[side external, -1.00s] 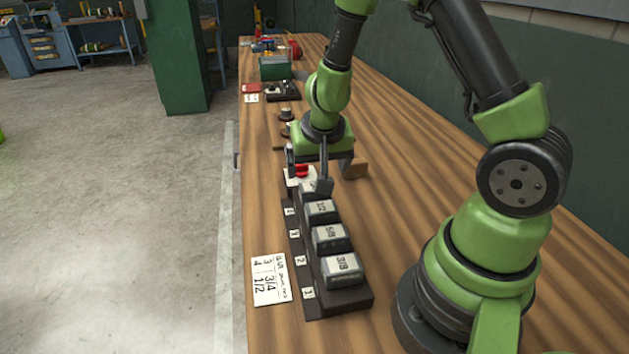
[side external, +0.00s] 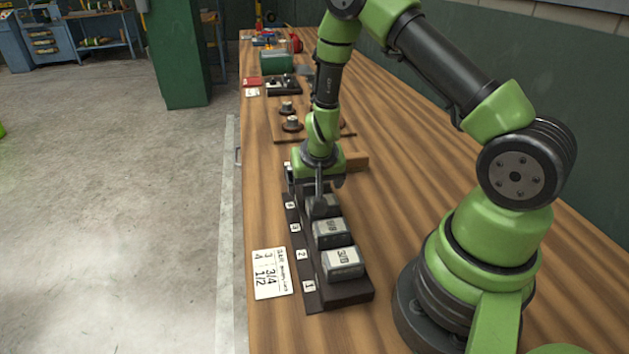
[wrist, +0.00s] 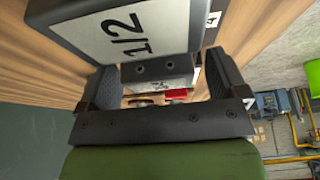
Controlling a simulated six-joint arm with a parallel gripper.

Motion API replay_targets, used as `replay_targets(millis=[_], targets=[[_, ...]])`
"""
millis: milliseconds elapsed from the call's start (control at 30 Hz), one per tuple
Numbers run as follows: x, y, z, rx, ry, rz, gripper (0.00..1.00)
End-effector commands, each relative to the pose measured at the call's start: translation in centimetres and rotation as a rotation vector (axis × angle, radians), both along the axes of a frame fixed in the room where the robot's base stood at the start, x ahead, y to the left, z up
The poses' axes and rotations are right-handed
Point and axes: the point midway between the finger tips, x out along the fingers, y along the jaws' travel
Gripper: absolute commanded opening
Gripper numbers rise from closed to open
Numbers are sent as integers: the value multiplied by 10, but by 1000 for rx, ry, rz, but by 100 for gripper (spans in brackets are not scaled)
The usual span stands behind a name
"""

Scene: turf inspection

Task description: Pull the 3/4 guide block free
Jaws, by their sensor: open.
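I cannot read a 3/4 label on any block in either view. The dark rack (side external: 345,292) on the bench holds a block marked 3/8 (side external: 343,262) and one marked 5/8 (side external: 331,232). My gripper (side external: 317,202) is low over the rack's far part, its finger hiding much of the block there. In the wrist view my gripper (wrist: 160,80) has its jaws apart. A grey block marked 1/2 (wrist: 135,30) fills the top, close to the fingertips. A small pale piece (wrist: 157,76) shows between the jaws, its label unreadable.
A white card (side external: 270,273) with handwritten sizes, including 3/4 and 1/2, lies left of the rack. A wooden block (side external: 356,160) sits behind my gripper. Round fittings (side external: 291,124), a dark tray (side external: 284,87) and a green box (side external: 276,62) stand farther back. The bench's right side is clear.

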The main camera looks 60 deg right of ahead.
Motion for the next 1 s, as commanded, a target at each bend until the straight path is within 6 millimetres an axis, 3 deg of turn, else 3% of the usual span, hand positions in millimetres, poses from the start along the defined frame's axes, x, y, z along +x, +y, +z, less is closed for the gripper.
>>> replay_targets(millis=[67, 300, 333, 367, 433, 467, 1000], targets=[[0, 0, 0, 0, 0, 0, 92], [0, 0, 0, 0, 0, -1, 36], [0, 0, 0, 0, 0, -1, 34], [0, 0, 0, 0, 0, -1, 57], [0, 0, 0, 0, 0, -1, 41], [0, 0, 0, 0, 0, -1, 38], [0, 0, 14, -2, 0, -2, 38]])
